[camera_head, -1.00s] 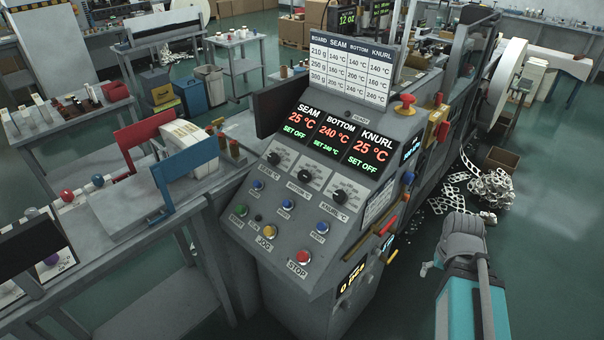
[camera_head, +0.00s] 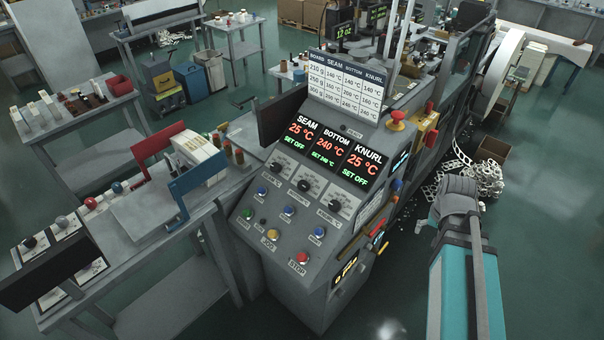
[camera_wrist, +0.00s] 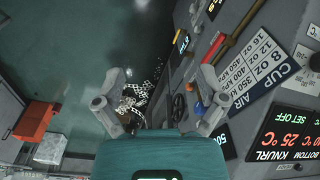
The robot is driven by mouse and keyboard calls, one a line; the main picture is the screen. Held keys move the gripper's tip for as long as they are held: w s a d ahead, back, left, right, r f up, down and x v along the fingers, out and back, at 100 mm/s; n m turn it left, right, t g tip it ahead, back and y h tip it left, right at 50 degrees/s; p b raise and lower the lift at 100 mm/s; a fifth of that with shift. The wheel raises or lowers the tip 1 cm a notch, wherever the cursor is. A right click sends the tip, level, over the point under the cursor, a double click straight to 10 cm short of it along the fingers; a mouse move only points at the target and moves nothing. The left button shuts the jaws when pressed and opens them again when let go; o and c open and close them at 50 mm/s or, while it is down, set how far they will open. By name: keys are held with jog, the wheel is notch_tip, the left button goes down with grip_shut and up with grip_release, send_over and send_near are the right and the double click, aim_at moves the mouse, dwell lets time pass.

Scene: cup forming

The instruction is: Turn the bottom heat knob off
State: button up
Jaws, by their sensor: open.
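The bottom heat knob (camera_head: 304,186) is the middle of three black knobs on the sloped panel, under the BOTTOM display (camera_head: 329,144). That display reads 240 °C, with a green set line that seems to read 240 °C. The knob's exact pointer angle is too small to tell. My gripper (camera_wrist: 162,88) is open and empty in the wrist view, its two fingers spread apart over the floor and the machine's side. It is off to the right of the panel, apart from the knobs.
The seam knob (camera_head: 277,169) and knurl knob (camera_head: 335,206) flank it; both their displays say SET OFF. Coloured buttons, including a red stop button (camera_head: 302,257), sit below. A red mushroom button (camera_head: 397,119) and coloured handles project at the panel's right.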

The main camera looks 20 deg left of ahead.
jog(key=w+a+r+m+p, duration=0.1)
jog(key=w+a+r+p, duration=0.2)
jog(key=w+a+r, duration=0.15)
jog(key=m+t+y, duration=0.1)
jog(key=m+y, duration=0.1)
jog(key=m, duration=0.5)
send_over(303, 183)
jog(key=s+d, duration=0.3)
jog(key=shift+w+a+r, duration=0.2)
jog(key=shift+r, duration=0.15)
jog(key=shift+f, duration=0.15)
jog(key=b+x, duration=1.3)
jog(key=shift+w+a+f, duration=0.2)
jog(key=shift+w, duration=0.1)
